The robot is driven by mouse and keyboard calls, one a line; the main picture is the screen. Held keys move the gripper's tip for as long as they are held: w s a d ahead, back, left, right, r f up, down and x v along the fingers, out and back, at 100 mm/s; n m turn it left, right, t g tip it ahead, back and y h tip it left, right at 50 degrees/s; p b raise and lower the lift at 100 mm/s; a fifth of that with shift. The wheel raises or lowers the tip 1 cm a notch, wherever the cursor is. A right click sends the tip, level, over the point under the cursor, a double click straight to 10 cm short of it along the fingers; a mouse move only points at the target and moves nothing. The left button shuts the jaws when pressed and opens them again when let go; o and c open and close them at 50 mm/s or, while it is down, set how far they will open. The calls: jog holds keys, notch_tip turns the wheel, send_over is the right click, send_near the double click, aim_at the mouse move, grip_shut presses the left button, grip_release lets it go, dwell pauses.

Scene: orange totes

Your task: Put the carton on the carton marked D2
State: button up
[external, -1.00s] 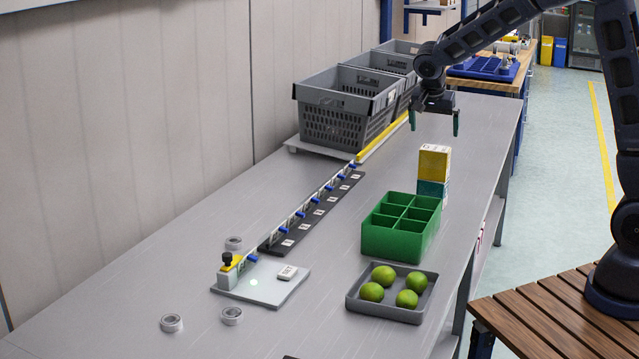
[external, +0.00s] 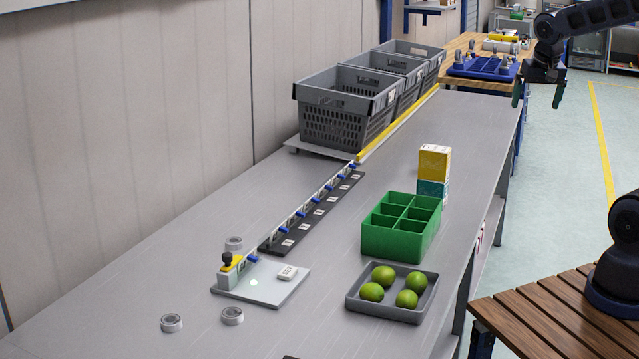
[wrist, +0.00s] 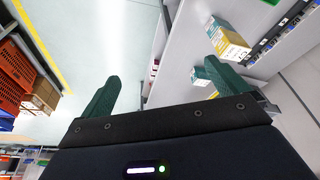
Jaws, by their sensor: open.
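A yellow carton (external: 434,162) with a white top stands on a teal carton (external: 431,188), near the right edge of the grey table. The stack's lower part is partly hidden behind the green crate. In the wrist view a yellow carton (wrist: 233,44) and a teal part show at upper right. A smaller white and teal box (wrist: 200,76) shows partly behind one finger. I cannot read a D2 mark. My gripper (external: 538,92) is open and empty, raised right of the table's far end, apart from the cartons. Its green fingers (wrist: 164,88) are spread in the wrist view.
A green divided crate (external: 378,245) stands in front of the stack, with a grey tray (external: 352,305) of green fruit nearer. Grey crates (external: 330,129) and a black labelled rail (external: 310,215) lie left. Orange totes (wrist: 15,65) show in the wrist view.

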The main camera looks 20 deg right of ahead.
jog(key=s+d+n, duration=0.1)
jog(key=s, duration=0.6)
jog(key=s+d+f+n+t+y, duration=0.1)
jog(key=s+d+n, duration=0.1)
jog(key=s, duration=0.4)
jog(key=shift+s+d+n, duration=0.3)
jog(key=shift+s, duration=0.1)
